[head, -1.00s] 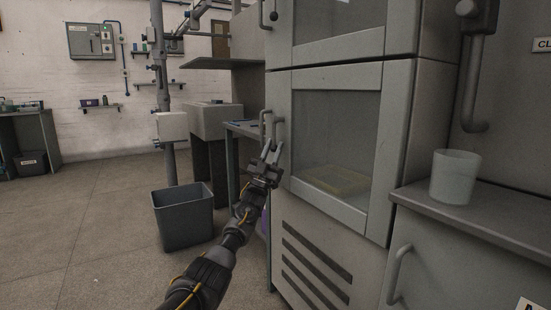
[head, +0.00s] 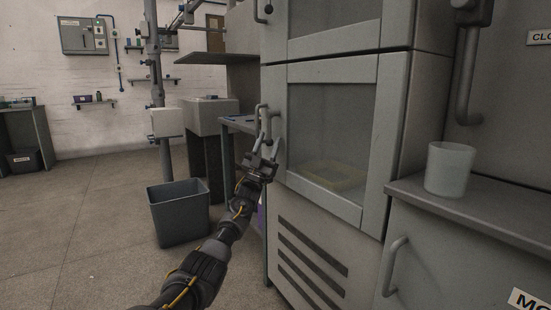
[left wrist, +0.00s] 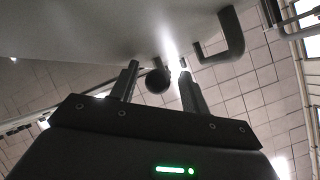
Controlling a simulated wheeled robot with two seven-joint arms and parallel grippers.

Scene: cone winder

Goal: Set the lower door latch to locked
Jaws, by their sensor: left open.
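The lower door (head: 331,111) of the grey cabinet is closed, with a glass window. A bar handle (head: 258,116) stands at its left edge; it also shows as a dark loop in the left wrist view (left wrist: 232,33). A dark round knob (left wrist: 158,81), apparently part of the lower latch, lies between my fingers in the left wrist view. Its lever's setting cannot be told. My left gripper (head: 265,150) is open just below the handle, fingers pointing up at the door edge. Whether they touch the knob is unclear. My right gripper is not in view.
A grey bin (head: 179,212) stands on the floor left of my arm. A white cup (head: 448,170) stands on the grey counter (head: 470,208) at the right. The upper door (head: 330,27) is above. Floor at the left is clear.

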